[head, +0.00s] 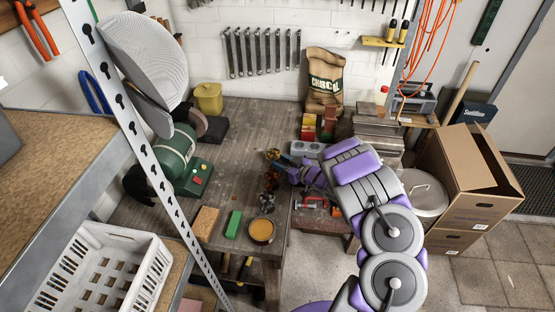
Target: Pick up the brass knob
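My purple and grey arm reaches from the lower right over the workbench (235,135). My gripper (284,168) is at the bench's right part, small and partly hidden by the arm. I cannot tell whether its fingers are open or shut. A cluster of small dark and brownish metal parts (271,180) lies just left of and below the gripper. A small blue and yellowish item (273,155) shows by the gripper's tip. I cannot clearly make out the brass knob; it may be among these small parts or hidden by the gripper.
A green bench grinder (176,152) stands left. A round tin (262,231), green block (233,224) and cork-coloured block (206,222) lie at the front. A charcoal bag (325,80) stands behind. Cardboard boxes (465,185) stand right. A perforated shelf post (150,160) crosses the left foreground.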

